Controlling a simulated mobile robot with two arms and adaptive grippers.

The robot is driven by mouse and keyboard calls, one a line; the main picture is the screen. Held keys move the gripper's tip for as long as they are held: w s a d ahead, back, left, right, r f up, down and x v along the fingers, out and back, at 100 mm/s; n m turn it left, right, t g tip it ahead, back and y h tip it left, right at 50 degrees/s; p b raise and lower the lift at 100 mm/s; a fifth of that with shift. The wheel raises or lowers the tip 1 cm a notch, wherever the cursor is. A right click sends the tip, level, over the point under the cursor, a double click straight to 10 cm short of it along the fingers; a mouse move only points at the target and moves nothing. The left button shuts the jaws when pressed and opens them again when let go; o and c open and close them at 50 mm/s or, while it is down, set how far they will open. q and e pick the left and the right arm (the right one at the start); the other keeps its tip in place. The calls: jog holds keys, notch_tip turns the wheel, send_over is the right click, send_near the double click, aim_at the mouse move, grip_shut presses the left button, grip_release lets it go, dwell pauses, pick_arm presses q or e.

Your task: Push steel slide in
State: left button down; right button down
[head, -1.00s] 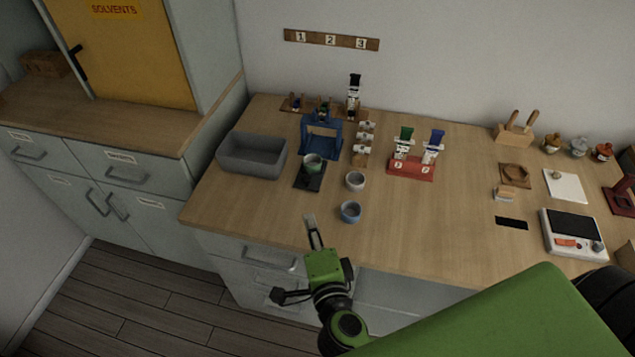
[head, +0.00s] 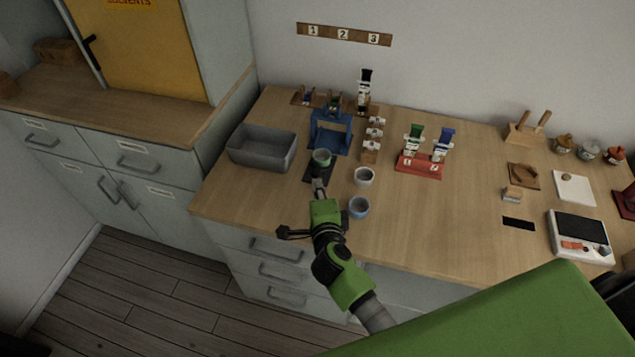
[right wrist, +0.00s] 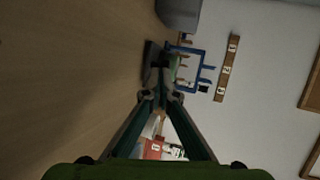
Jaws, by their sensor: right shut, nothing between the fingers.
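The steel slide (head: 309,174) is a dark flat plate on the worktop, lying out in front of the blue frame (head: 331,133). A green cup (head: 322,157) stands on it. My right gripper (head: 319,184) is shut and empty at the slide's front end and hides part of it. I cannot tell whether the fingertips touch it. The right wrist view shows the right gripper (right wrist: 160,96) pointing at the slide (right wrist: 151,62), with the blue frame (right wrist: 204,72) beyond. My left gripper is not in view.
A grey bin (head: 262,148) stands left of the frame. A white cup (head: 364,177) and a blue-grey cup (head: 358,207) stand close to the right of my gripper. A red rack (head: 420,164) is further right. The worktop's front left is clear.

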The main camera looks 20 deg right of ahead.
aim_at(328, 152)
jog(key=shift+w+d, duration=0.1)
jog(key=shift+w, duration=0.45)
jog(key=shift+w+d+r, duration=0.1)
jog(key=shift+w+d, duration=0.05)
jog(key=shift+w, duration=0.05)
jog(key=w+d+p, duration=0.1)
jog(key=w+d, duration=0.1)
jog(key=w, duration=0.1)
jog(key=w+d+p, duration=0.1)
jog(key=w+d, duration=0.1)
jog(key=w, duration=0.1)
jog(key=w+d+p, duration=0.2)
jog(key=shift+w, duration=0.4)
